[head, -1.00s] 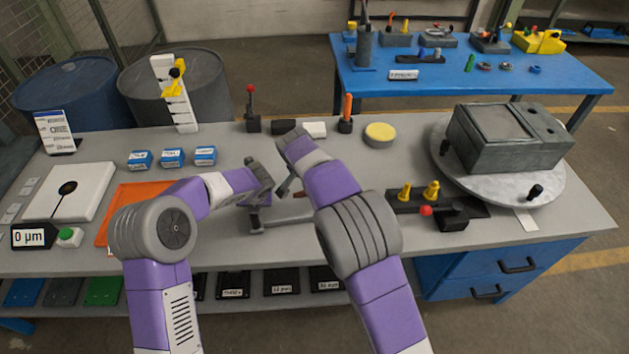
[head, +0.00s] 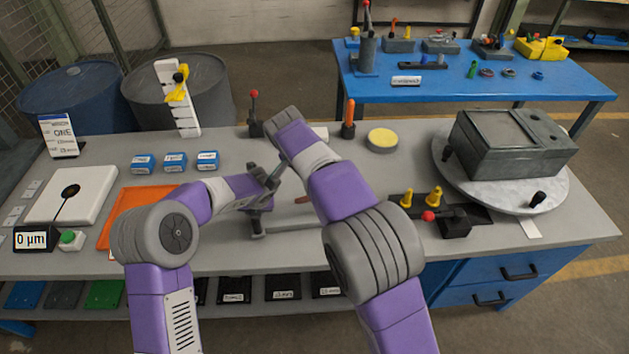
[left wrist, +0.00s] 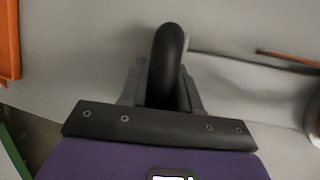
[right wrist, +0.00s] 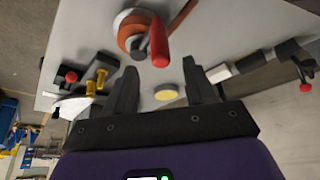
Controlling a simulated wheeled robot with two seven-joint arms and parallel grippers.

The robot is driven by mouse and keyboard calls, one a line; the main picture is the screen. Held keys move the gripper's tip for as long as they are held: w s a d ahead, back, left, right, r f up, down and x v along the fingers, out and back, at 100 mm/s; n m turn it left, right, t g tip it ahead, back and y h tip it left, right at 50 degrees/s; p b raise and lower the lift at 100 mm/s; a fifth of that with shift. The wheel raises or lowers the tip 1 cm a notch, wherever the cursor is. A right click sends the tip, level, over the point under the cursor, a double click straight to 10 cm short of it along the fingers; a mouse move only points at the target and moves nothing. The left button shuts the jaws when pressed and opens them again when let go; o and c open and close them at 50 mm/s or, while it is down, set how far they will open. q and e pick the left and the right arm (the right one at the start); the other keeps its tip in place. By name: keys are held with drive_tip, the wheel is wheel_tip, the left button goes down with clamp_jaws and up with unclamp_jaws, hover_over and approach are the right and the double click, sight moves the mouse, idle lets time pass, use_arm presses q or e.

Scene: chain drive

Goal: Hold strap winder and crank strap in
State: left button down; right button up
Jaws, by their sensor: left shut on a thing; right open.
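The strap winder shows in the right wrist view as an orange-brown strap coil (right wrist: 133,30) with a red crank grip (right wrist: 160,44). My left gripper (left wrist: 168,90) is shut on a black rounded handle (left wrist: 168,50), seen in the left wrist view. In the head view the left gripper (head: 266,182) is at mid-table, and the arms hide most of the winder. My right gripper (right wrist: 163,88) is open and empty. The red crank grip lies ahead of its fingers, apart from them. A strip of orange strap (left wrist: 285,59) stretches to the right in the left wrist view.
A black block with a red knob (head: 455,220) and yellow pegs (head: 433,196) stand to the right, before a round turntable (head: 490,198) bearing a grey box (head: 515,145). A yellow disc (head: 382,139) lies behind.

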drive_tip(key=shift+v, duration=1.55)
drive_tip(key=d+n+y, duration=0.4)
drive_tip(key=n+y, duration=0.1)
drive_tip(key=n, duration=0.7)
drive_tip(key=x, duration=1.1)
drive_tip(key=shift+w+d+f, duration=0.1)
drive_tip(key=shift+d+f, duration=0.05)
drive_tip(key=shift+f, duration=0.15)
drive_tip(key=shift+c, duration=0.3)
clamp_jaws()
